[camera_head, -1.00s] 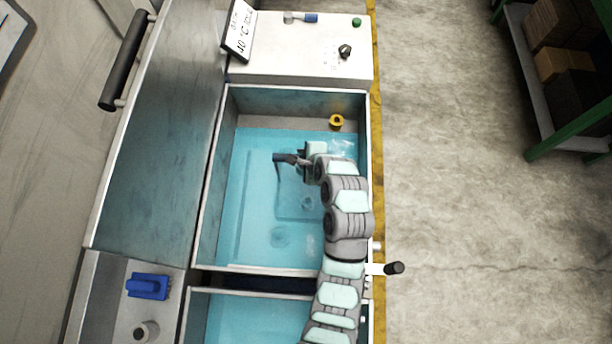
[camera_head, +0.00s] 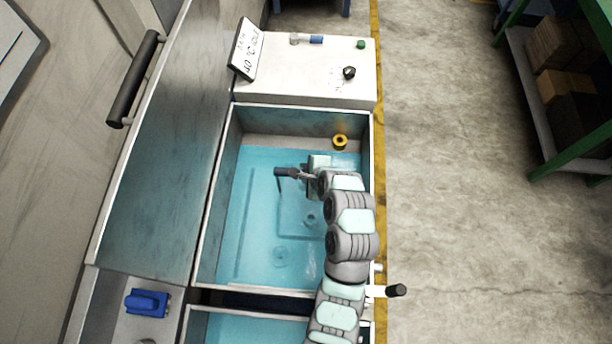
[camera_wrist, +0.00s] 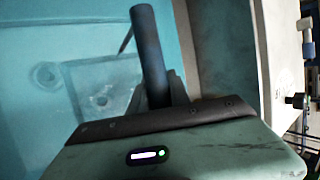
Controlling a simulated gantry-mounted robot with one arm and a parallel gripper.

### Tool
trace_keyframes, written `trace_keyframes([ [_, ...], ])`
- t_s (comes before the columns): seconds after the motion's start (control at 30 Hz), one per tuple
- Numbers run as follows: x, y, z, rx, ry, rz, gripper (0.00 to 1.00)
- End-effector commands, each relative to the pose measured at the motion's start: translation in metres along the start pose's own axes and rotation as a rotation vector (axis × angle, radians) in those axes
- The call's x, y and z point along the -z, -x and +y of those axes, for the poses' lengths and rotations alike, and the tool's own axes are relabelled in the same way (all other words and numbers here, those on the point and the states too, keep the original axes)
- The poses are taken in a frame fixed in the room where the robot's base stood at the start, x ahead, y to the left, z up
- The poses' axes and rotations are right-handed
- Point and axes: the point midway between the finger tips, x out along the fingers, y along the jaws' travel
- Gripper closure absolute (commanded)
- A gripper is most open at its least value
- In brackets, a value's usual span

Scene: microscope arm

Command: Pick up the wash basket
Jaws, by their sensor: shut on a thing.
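The wash basket (camera_head: 300,215) shows as a faint square outline under the blue water of the larger basin (camera_head: 209,225). In the wrist view the basket (camera_wrist: 108,88) is also seen through the water. Its dark cylindrical handle (camera_head: 284,172) stands above it, left of my gripper (camera_head: 303,175). In the wrist view the handle (camera_wrist: 149,50) rises from between the fingers of my gripper (camera_wrist: 160,95), which is shut on it. The water blurs the basket's sides, so I cannot tell if it is clear of the basin floor.
A second basin (camera_head: 210,325) lies nearer, past a dividing wall. A white control box (camera_head: 310,70) with knobs and a display stands at the far end. A yellow ring-shaped fitting (camera_head: 340,142) is on the far wall. A black-tipped lever (camera_head: 396,290) sticks out on the right.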

Motion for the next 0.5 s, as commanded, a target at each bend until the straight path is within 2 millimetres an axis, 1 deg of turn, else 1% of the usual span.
trace_keyframes([
  [0.03, -0.005, 0.014, -0.013, 0.015, 0.004, -0.001, 1.0],
  [0.2, -0.019, 0.052, -0.039, 0.018, 0.006, -0.002, 1.0],
  [0.37, -0.03, 0.086, -0.06, 0.016, 0.005, 0.0, 1.0],
  [0.4, -0.034, 0.096, -0.065, 0.012, 0.004, 0.001, 1.0],
  [0.5, -0.039, 0.11, -0.073, 0.008, 0.004, 0.001, 1.0],
])
